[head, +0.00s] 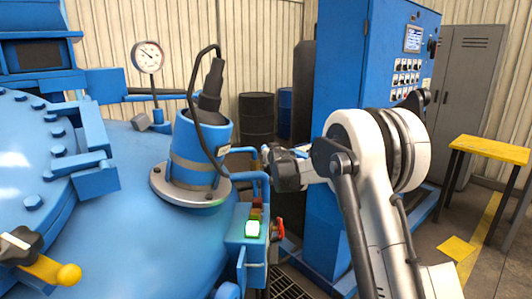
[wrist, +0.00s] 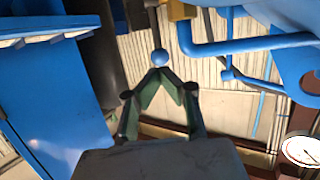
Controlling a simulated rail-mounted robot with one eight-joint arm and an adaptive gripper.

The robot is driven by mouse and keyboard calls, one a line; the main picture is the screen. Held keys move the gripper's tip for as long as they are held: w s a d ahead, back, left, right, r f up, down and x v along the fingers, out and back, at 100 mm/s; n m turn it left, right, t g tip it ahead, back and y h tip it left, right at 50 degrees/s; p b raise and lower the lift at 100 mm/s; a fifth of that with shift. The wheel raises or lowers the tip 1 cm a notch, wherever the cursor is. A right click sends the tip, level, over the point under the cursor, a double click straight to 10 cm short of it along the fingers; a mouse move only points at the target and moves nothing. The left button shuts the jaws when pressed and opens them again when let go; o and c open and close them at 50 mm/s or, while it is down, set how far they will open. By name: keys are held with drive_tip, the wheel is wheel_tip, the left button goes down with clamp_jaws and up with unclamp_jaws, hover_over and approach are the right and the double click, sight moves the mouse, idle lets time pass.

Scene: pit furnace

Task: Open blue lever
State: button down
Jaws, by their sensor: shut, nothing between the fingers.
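In the wrist view a round blue knob (wrist: 159,57) sits at the end of a thin rod that runs up to the top edge. It looks like the end of the blue lever. My gripper (wrist: 160,73) is shut and empty, its two green-grey fingers meeting in a point just below the knob in the picture. I cannot tell whether the tips touch it. In the head view my arm reaches left toward the pipes beside the furnace. There my wrist hides most of the fingers, and I cannot clearly make out the lever.
A blue pipe (wrist: 250,45) runs right of the knob. The blue furnace lid (head: 110,160) fills the left, with a flanged blue cylinder (head: 200,145) and a small button box (head: 248,235). A tall blue control cabinet (head: 345,80) stands behind my arm. A yellow-topped table (head: 490,149) is at right.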

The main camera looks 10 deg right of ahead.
drive_tip(key=s+r+g, duration=0.2)
drive_tip(key=s+r, duration=0.1)
drive_tip(key=s, duration=1.6)
drive_tip(key=s+r+g, duration=0.2)
drive_tip(key=s+r, duration=0.2)
drive_tip(key=s, duration=1.4)
drive_tip(key=s+f+g, duration=0.2)
drive_tip(key=s+f, duration=0.3)
drive_tip(key=s, duration=0.9)
drive_tip(key=s+f+g, duration=0.2)
drive_tip(key=s+f, duration=0.3)
drive_tip(key=s, duration=0.9)
drive_tip(key=shift+s+f, duration=0.2)
drive_tip(key=shift+s, duration=0.05)
